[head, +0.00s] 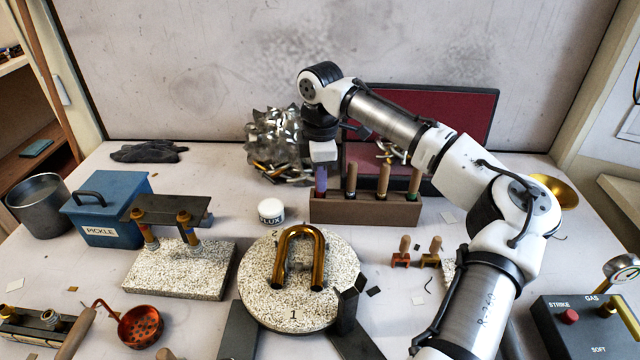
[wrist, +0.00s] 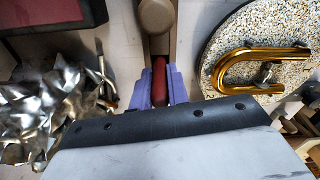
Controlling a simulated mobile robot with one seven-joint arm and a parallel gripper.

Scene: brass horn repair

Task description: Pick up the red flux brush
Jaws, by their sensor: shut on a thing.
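My gripper (head: 320,180) is at the left end of a brown wooden rack (head: 365,212) in the head view, pointing down. In the wrist view its purple fingers (wrist: 159,92) are shut on a slim red handle (wrist: 159,72), the red flux brush. In the head view the fingers hide most of this brush. I cannot tell whether its lower end is still in the rack. Several other brushes with tan handles stand upright in the rack to the right, one of them in the middle (head: 383,178).
A flux jar (head: 270,211) stands left of the rack. A round speckled board (head: 262,265) with a brass U-tube (head: 298,250) lies in front. A heap of metal scrap (head: 275,140) is behind left. A red-lined case (head: 450,115) stands behind the rack.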

